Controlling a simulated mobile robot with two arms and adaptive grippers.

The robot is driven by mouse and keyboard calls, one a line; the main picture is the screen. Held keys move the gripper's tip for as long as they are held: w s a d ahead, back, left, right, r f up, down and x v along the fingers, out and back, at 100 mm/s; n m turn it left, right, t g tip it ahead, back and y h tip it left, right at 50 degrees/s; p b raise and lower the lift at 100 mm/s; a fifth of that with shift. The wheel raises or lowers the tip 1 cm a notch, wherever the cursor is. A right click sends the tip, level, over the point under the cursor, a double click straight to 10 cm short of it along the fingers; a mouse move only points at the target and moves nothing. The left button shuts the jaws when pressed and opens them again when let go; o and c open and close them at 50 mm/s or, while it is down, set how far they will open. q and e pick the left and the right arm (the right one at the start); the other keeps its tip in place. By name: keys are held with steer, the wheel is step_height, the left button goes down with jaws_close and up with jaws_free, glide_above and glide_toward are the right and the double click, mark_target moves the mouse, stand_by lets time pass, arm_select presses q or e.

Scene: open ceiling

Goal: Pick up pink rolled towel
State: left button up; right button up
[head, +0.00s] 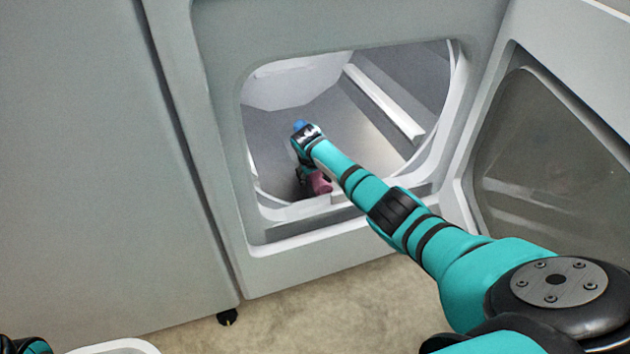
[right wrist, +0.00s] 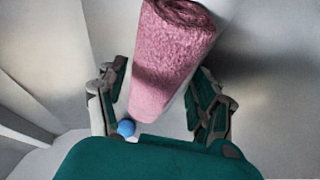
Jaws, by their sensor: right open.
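The pink rolled towel (head: 321,184) lies inside the drum of the front-loading machine, close to the lower rim of its opening. My right arm reaches in through the opening. My right gripper (head: 305,176) is beside the towel, small and partly hidden in the head view. In the right wrist view the towel (right wrist: 172,58) lies lengthwise between the two spread fingers of the open gripper (right wrist: 160,88), with a gap at least on the left side. I cannot tell whether the right finger touches it. Only a bit of my left arm shows at the lower left; its gripper is out of view.
The machine's round-cornered opening (head: 248,160) surrounds my right arm, with its lower rim close under it. The door (head: 560,150) stands open at the right. A pale fin (head: 385,103) runs along the drum. A white rim (head: 115,347) shows at the bottom left.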

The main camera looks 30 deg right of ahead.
steer(key=shift+w+d+f, duration=0.1)
steer(key=shift+w+f, duration=0.05)
steer(key=shift+f, duration=0.05)
steer(key=c, duration=0.9)
steer(key=shift+o, duration=0.2)
